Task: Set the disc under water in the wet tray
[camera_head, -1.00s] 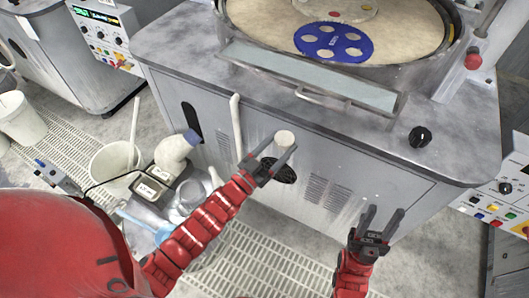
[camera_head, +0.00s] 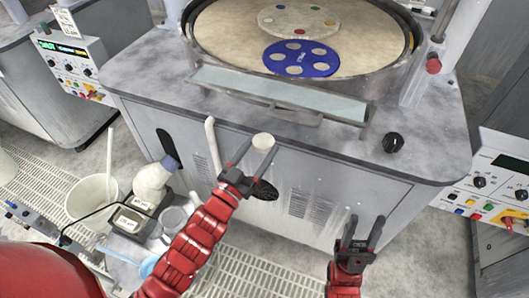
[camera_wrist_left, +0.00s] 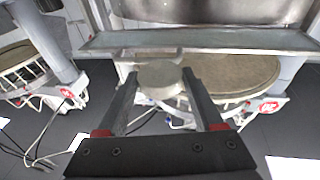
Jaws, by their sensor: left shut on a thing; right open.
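A small pale round disc (camera_head: 263,140) is between the fingers of my left gripper (camera_head: 261,150), in front of the machine's front panel. In the left wrist view the disc (camera_wrist_left: 160,77) sits at the fingertips, flat face visible. My left gripper is shut on it. A long shallow metal tray (camera_head: 215,76) with a pale, glassy surface sits at the machine's front edge, above and beyond the disc in the picture; it appears to be the wet tray. The tray (camera_wrist_left: 105,42) also spans the wrist view, beyond the disc. My right gripper (camera_head: 364,224) is open and empty, lower right.
A round platen (camera_head: 225,30) holds a blue holed plate (camera_head: 300,59) and a pale plate (camera_head: 296,20). A black knob (camera_head: 393,142) is on the machine top. Control panels flank the machine.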

